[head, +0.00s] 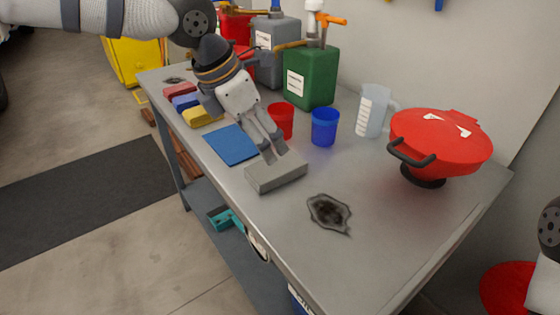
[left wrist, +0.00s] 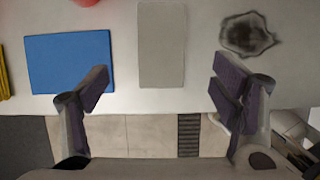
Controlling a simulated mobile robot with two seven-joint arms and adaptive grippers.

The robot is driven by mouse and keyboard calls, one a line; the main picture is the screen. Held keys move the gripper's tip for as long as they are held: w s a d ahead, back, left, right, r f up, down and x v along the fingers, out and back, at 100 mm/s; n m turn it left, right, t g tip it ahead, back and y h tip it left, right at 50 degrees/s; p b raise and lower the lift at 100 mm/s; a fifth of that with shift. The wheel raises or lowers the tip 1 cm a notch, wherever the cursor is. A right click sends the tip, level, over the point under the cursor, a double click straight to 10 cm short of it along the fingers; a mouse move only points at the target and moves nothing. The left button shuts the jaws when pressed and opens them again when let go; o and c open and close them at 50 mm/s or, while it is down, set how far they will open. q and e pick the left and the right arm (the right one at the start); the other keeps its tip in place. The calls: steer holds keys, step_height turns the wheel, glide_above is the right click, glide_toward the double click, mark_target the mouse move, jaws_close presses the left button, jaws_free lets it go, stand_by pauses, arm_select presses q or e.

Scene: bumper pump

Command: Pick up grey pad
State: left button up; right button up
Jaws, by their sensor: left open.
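The grey pad (head: 276,174) is a flat rectangular block on the metal bench, near its front edge. In the left wrist view the pad (left wrist: 162,44) lies beyond and between the fingertips, with clear space to both sides. My left gripper (head: 276,156) points down over the far edge of the pad in the head view. Its fingers are spread and empty; they also show in the left wrist view (left wrist: 160,88). I cannot tell whether a fingertip touches the pad. Part of my right arm shows at the right edge of the head view, but its gripper does not.
Behind stand a red cup (head: 281,119), a blue cup (head: 324,127), a green can (head: 310,76) and a clear jug (head: 372,110).

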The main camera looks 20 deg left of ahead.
mark_target(275, 166)
arm_select(q)
steer(key=x, duration=0.8)
steer(key=shift+d+f+b, duration=0.15)
steer(key=shift+f+b, duration=0.2)
steer(key=shift+f, duration=0.05)
steer(key=shift+r, duration=0.1)
steer(key=c, duration=1)
